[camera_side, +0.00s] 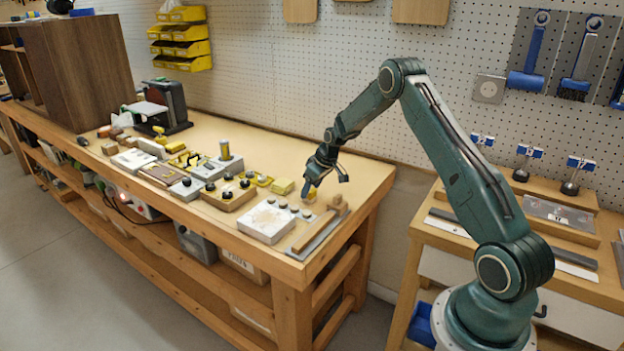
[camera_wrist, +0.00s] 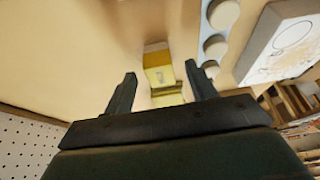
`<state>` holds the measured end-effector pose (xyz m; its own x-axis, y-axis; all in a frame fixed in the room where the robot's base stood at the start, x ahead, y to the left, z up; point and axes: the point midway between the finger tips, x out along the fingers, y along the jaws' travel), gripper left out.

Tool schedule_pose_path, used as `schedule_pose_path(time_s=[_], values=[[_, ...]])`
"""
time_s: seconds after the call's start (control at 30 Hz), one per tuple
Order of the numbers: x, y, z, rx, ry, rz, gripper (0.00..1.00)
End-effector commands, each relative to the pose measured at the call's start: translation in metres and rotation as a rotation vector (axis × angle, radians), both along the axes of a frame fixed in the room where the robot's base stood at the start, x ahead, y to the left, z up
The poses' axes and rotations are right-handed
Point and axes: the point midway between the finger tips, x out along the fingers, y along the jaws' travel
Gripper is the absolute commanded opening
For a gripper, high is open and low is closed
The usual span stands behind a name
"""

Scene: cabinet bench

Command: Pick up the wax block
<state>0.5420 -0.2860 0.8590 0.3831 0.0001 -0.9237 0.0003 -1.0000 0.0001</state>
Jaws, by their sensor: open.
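A small yellow block, likely the wax block, shows between and just beyond my fingertips in the wrist view (camera_wrist: 158,59). Its top is deeper yellow and its near face is paler. A second yellow piece (camera_wrist: 167,97) lies nearer, between the fingers. In the side view, one yellow block (camera_side: 311,196) is under my gripper (camera_side: 325,183), partly covered by a finger, and another yellow block (camera_side: 283,186) lies just left of it. I cannot tell for sure which is the wax block. My gripper is open, tilted down, with nothing held.
A white box (camera_side: 267,222) and a wooden bar (camera_side: 317,229) lie near the bench's front right. Round dark knobs on a wooden block (camera_side: 229,196) stand to the left.

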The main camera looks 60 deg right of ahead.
Motion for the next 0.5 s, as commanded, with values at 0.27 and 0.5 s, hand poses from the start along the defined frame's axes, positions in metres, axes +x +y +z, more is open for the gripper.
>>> schedule_pose_path(time_s=[0.27,0.5], values=[[0.008,0.0,-0.019,0.0,0.001,0.001,0.56],[0.008,0.0,-0.02,0.0,0.001,0.001,0.56]])
